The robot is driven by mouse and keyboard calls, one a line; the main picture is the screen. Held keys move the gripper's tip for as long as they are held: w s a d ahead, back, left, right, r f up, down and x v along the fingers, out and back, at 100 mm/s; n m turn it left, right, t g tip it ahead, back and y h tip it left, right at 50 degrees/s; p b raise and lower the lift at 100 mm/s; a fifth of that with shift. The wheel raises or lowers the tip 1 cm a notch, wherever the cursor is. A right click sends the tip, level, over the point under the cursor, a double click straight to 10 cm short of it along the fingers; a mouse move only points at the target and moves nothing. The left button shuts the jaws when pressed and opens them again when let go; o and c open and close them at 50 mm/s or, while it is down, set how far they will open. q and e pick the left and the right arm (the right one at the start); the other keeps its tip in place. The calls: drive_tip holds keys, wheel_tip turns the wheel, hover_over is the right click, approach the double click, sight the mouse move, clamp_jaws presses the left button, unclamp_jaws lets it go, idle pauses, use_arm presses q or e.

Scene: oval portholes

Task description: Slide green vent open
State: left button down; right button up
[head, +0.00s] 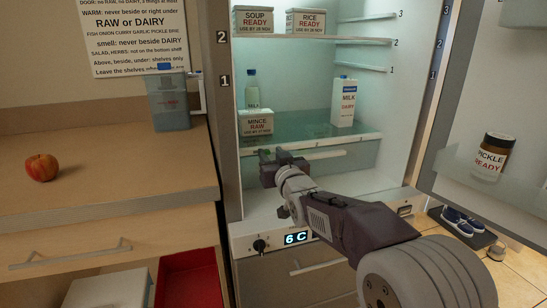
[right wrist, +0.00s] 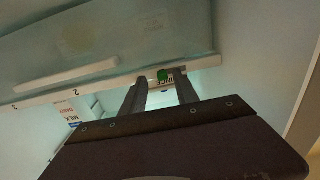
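The green vent piece (right wrist: 163,75) is a small green tab on a pale strip at the front edge of a glass fridge shelf. It shows in the right wrist view between and just beyond my fingertips. In the head view it is mostly hidden by my gripper, with only a bit of green showing. My right gripper (head: 268,156) is inside the fridge, below the mince box. In the right wrist view (right wrist: 161,83) its two fingers are apart, one on each side of the green tab, with no clear contact. My left gripper is not in view.
The mince box (head: 256,123), milk carton (head: 344,102) and a bottle (head: 252,90) stand on the shelf above. The fridge door (head: 470,185) is open at right, holding a pickle jar (head: 492,157). A counter (head: 110,170) with an apple (head: 41,168) is at left.

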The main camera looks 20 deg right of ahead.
drive_tip(key=s+p, duration=0.1)
drive_tip(key=s, duration=0.8)
drive_tip(key=shift+d, duration=0.2)
